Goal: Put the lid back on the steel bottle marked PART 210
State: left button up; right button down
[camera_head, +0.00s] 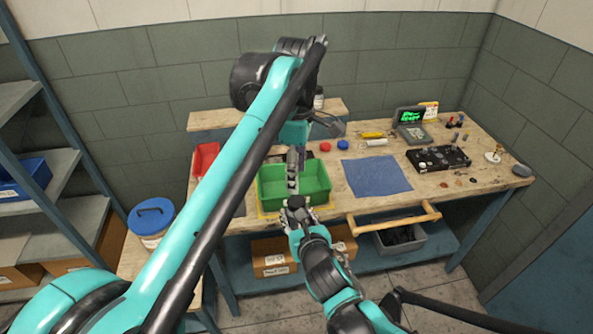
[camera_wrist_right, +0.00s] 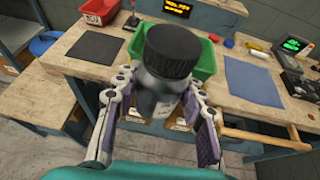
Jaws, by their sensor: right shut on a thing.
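A dark grey bottle (camera_wrist_right: 163,92) with a ribbed black lid (camera_wrist_right: 173,50) at its top is held by my right gripper (camera_wrist_right: 160,84), whose fingers are shut on its sides. The lid appears to sit on the bottle; whether it is fully seated cannot be told. The pale marking on the bottle's side is too small to read. In the head view my right gripper (camera_head: 298,212) is at the front edge of the green bin, with the black lid (camera_head: 296,202) showing.
The green bin (camera_head: 318,180) stands at the bench's front. A blue mat (camera_head: 376,176) lies to its right, with red (camera_head: 325,146) and blue (camera_head: 343,145) round pieces behind. A wooden rail (camera_head: 394,217) crosses the front edge. A small bottle (camera_head: 318,99) stands on the rear shelf.

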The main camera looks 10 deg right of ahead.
aim_at(296, 200)
pick_arm(q)
jog(key=shift+f, duration=4)
